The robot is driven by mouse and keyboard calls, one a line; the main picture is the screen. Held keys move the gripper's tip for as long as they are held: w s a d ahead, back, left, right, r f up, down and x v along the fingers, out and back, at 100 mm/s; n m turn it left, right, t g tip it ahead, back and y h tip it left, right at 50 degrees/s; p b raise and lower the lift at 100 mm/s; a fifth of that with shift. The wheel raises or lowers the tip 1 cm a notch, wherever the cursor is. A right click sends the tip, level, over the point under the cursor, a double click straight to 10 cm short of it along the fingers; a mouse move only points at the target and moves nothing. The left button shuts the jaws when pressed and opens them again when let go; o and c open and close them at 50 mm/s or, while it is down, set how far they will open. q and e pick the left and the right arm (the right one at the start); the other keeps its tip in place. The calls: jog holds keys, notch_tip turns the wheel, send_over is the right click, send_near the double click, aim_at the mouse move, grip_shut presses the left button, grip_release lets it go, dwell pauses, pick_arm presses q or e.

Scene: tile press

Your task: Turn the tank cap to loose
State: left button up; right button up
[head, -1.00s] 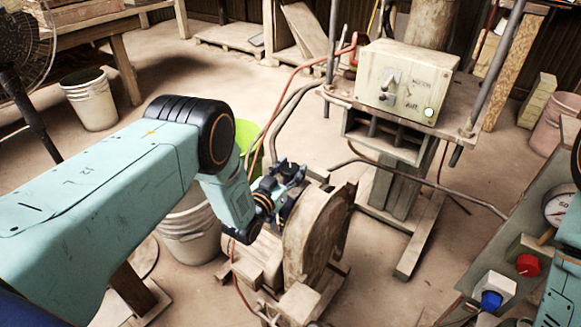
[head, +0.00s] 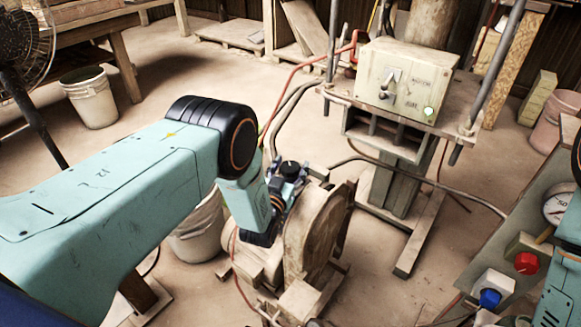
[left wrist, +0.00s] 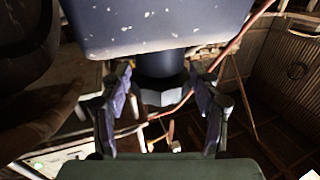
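The tank cap (head: 289,168) shows in the head view as a small dark round top on the machine behind the worn wheel-shaped guard. In the left wrist view the cap (left wrist: 162,96) is a faceted grey-dark piece on a dark neck, joined to the dark blue, speckled tank (left wrist: 160,25). My left gripper (head: 288,184) is at the cap. The head view hides part of the fingers. My right gripper is out of view.
The worn guard (head: 318,232) stands close in front of my left gripper. Behind is a press with a switch box (head: 408,78) and hoses. A panel with red (head: 526,263) and blue (head: 490,298) knobs is at right. A white bucket (head: 194,238) stands beside my arm.

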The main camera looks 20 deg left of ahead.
pick_arm(q)
jog(key=shift+o, duration=0.6)
jog(key=shift+s, duration=0.1)
jog(key=shift+s, duration=0.3)
jog(key=s, duration=1.1)
jog(key=shift+s+a, duration=0.15)
